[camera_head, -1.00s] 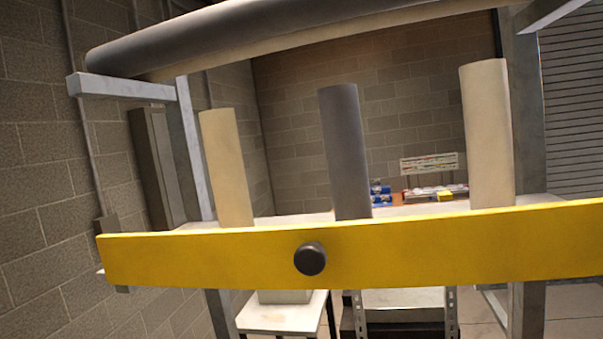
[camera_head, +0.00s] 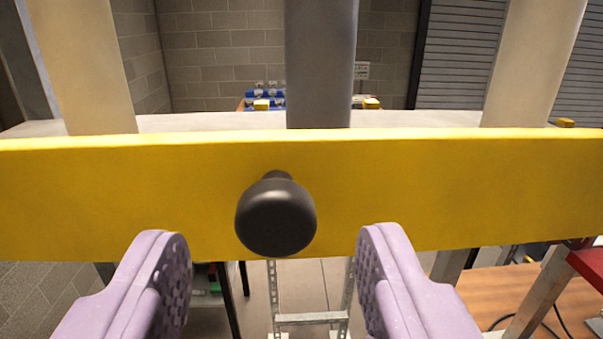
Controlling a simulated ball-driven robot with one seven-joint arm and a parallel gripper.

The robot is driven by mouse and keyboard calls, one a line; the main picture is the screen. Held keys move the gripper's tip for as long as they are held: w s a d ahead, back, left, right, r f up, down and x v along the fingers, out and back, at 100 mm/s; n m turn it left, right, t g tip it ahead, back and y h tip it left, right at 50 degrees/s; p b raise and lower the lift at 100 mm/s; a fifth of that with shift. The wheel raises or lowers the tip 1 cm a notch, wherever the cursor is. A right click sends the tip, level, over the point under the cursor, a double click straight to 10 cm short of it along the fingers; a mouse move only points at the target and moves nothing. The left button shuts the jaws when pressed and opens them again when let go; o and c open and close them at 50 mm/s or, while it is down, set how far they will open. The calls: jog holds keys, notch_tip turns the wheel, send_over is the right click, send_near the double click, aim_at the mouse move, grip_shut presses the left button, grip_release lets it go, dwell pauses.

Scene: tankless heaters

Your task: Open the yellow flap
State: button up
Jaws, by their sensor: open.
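The yellow flap (camera_head: 420,185) is a long flat panel that spans the whole width of the view, upright below a pale shelf. A round black knob (camera_head: 276,215) sticks out from its front, a little left of the picture's middle. My gripper (camera_head: 277,255) has two pale purple fingers, spread apart in front of the flap. The knob shows between and slightly above the fingertips. Neither finger appears to touch it.
Two cream pipes (camera_head: 85,65) (camera_head: 535,60) and a grey pipe (camera_head: 320,65) stand behind the flap on the shelf (camera_head: 210,121). Blue items (camera_head: 265,95) lie farther back. A wooden table (camera_head: 520,300) with a black cable is at the lower right.

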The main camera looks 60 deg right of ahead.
aim_at(274, 228)
jog(key=shift+p+x, duration=0.3)
jog(key=shift+x, duration=1.2)
jog(key=shift+r, duration=0.1)
grip_shut()
